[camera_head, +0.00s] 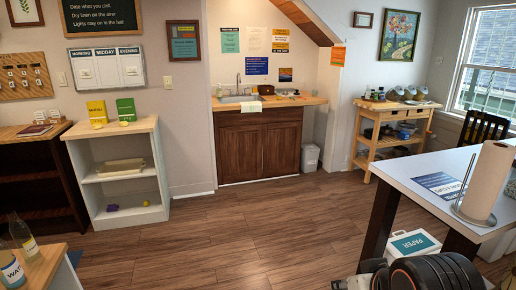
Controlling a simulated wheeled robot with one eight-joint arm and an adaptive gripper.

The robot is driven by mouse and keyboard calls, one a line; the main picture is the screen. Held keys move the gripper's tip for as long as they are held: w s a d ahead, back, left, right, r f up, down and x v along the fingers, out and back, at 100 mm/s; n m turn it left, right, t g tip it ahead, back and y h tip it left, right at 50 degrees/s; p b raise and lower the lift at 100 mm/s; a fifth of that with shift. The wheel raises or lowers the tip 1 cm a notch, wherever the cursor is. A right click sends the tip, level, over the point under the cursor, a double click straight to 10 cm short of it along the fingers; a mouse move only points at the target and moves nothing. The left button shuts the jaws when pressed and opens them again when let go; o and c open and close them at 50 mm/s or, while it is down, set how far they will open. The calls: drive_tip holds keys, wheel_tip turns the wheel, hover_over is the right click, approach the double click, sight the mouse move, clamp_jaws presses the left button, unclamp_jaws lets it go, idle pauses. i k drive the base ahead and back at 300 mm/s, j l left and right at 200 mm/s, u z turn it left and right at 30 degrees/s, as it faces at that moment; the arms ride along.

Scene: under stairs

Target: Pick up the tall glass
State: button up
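I cannot make out a tall glass for certain in the head view. Two clear glass bottles with labels stand at the lower left corner, a nearer one with a blue label (12,272) and one behind it with a pale label (27,245). They stand on or by a light wooden top (48,262), partly cut off by the frame edge. Dark rounded parts of my own arm show at the bottom right. My gripper's fingers cannot be seen.
A sink cabinet (260,150), a white shelf (120,195) and a wooden cart (392,130) line the back. The middle floor is clear.

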sight(278, 91)
drive_tip(key=i, duration=4.3)
drive_tip(key=i+z, duration=0.3)
drive_tip(key=i+j+z, duration=0.25)
drive_tip(key=i, duration=0.2)
